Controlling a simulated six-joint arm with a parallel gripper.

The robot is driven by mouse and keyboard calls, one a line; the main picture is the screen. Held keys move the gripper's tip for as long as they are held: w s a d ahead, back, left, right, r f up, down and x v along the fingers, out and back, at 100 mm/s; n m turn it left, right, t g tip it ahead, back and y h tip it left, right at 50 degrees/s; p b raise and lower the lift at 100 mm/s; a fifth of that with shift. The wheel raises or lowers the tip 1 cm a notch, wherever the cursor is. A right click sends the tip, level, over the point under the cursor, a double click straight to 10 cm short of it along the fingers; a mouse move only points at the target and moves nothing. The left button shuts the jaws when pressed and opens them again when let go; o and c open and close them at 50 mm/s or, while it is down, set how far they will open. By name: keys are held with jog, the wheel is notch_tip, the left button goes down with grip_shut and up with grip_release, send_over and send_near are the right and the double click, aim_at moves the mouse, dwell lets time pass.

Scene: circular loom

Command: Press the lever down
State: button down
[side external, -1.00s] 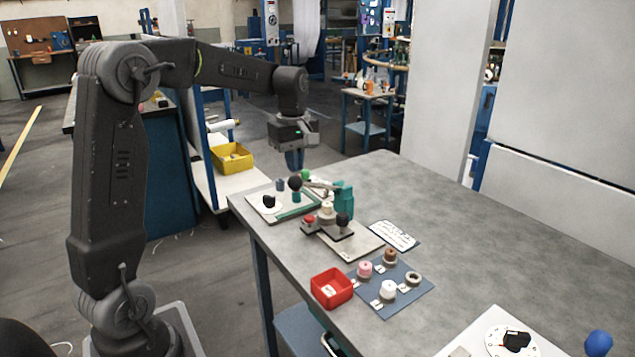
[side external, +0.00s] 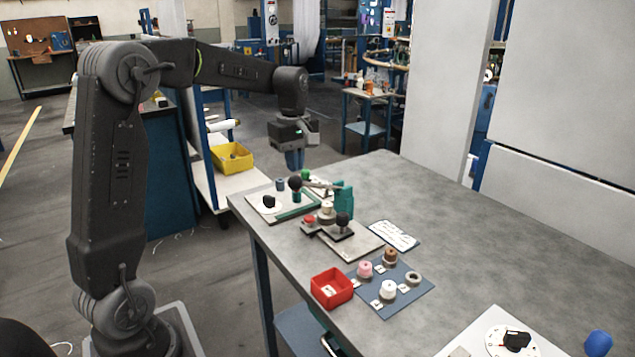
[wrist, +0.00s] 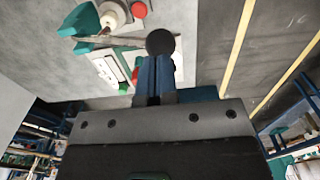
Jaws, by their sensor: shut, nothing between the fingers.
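In the wrist view the ball knob (wrist: 160,42) shows right at the tips of my shut fingers (wrist: 155,62). I cannot tell whether they touch it.
A red bin (side external: 331,289) and spools on a blue mat (side external: 408,303) stand nearer. The table's right is mostly clear.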

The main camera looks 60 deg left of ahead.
aim_at(296, 186)
jog(key=shift+f, duration=0.2)
jog(key=shift+f, duration=3.1)
jog(key=shift+r, duration=3.1)
